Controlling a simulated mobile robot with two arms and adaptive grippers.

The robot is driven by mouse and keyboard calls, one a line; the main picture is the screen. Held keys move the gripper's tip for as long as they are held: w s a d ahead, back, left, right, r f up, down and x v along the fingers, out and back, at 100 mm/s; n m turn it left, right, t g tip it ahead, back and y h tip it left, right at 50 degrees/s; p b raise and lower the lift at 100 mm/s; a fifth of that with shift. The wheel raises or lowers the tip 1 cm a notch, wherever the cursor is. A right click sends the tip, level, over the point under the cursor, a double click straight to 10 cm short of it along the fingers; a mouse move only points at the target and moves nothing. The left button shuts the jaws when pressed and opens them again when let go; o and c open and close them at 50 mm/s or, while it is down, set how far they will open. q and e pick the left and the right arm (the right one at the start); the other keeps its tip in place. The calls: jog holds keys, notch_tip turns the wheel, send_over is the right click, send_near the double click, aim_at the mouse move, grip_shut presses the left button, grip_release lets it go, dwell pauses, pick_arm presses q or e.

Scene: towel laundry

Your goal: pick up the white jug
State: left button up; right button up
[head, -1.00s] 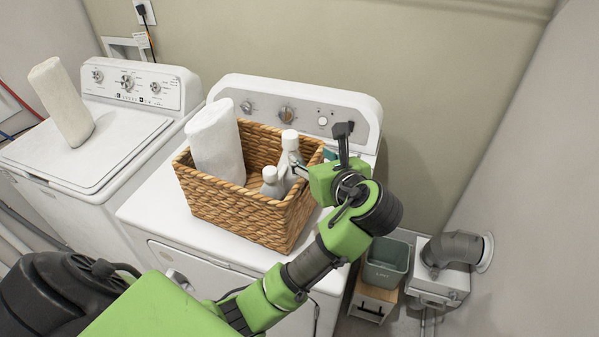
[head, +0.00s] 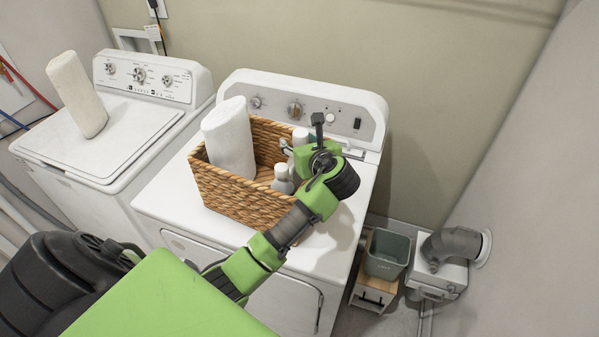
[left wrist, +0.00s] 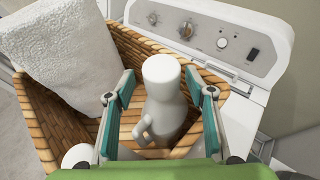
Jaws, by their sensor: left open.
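The white jug (left wrist: 162,92), with a rounded cap and a side handle, stands in the wicker basket (head: 222,198). In the head view only the top of the jug (head: 300,136) shows clearly; my gripper hides much of it. My left gripper (left wrist: 160,84) is open, with one green-padded finger on each side of the jug. I cannot tell whether either finger touches it. In the head view the left gripper (head: 287,150) is over the basket's right side. My right gripper is not in view.
A smaller white bottle (head: 282,178) stands near the jug. A rolled white towel (head: 229,138) leans in the basket's left part. The basket sits on a white machine (head: 160,205). Another towel (head: 77,95) stands on the left machine. A grey bin (head: 387,254) is at lower right.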

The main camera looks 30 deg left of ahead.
pick_arm(q)
jog(key=shift+w, duration=0.1)
jog(key=shift+d, duration=0.1)
grip_shut()
jog(key=shift+r, duration=0.15)
